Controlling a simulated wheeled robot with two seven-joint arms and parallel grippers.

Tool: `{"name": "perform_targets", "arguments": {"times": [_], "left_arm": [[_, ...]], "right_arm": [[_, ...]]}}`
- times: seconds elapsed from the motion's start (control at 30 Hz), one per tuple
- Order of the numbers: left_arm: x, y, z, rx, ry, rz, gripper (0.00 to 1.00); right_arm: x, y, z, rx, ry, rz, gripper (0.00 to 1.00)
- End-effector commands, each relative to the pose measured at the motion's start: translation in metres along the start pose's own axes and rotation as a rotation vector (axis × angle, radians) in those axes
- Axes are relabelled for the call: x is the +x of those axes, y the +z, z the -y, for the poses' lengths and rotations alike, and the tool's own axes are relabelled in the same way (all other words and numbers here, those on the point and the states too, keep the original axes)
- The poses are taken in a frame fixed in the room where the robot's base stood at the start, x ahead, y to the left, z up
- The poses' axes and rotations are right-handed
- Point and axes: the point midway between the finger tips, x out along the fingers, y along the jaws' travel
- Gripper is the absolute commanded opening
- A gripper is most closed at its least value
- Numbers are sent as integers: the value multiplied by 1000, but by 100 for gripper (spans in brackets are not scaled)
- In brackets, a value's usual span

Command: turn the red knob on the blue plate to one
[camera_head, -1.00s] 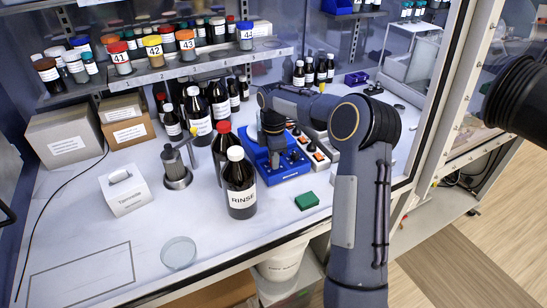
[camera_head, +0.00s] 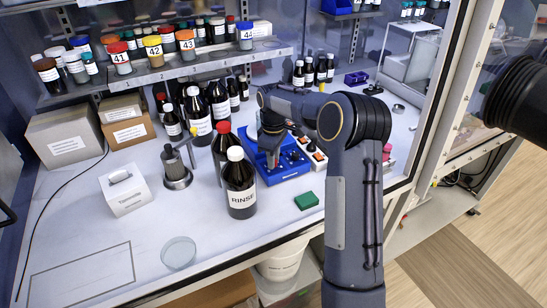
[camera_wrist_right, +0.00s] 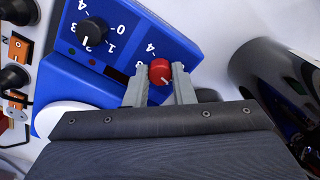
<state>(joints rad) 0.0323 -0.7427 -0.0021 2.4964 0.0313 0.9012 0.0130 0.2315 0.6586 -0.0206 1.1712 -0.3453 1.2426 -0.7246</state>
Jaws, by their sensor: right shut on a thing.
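The blue plate (camera_head: 293,172) stands on the bench behind the RINSE bottle; it also fills the upper middle of the right wrist view (camera_wrist_right: 62,88). My right gripper (camera_head: 271,160) reaches down onto it and hides the red knob in the head view. In the right wrist view, the red knob (camera_wrist_right: 160,72) sits between the two grey fingers, which are shut on it. A small pale mark shows on the knob's lower side; part of its printed scale is covered. A black knob (camera_wrist_right: 92,32) with its own scale is beside it. My left gripper is not in view.
The tall RINSE bottle (camera_head: 240,185) and a red-capped bottle (camera_head: 224,145) stand close left of the plate. A grey box with orange-framed switches (camera_head: 312,152) stands close right. A green block (camera_head: 307,201) lies in front. The front left bench is mostly clear.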

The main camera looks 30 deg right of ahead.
Motion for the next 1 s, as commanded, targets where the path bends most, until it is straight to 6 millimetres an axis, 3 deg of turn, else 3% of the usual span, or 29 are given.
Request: {"name": "perform_targets", "arguments": {"times": [0.43, 1.0], "left_arm": [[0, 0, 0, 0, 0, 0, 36], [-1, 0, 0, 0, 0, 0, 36]], "right_arm": [[-1, 0, 0, 291, 2, -2, 0], [-1, -1, -1, 363, 3, -3, 0]]}}
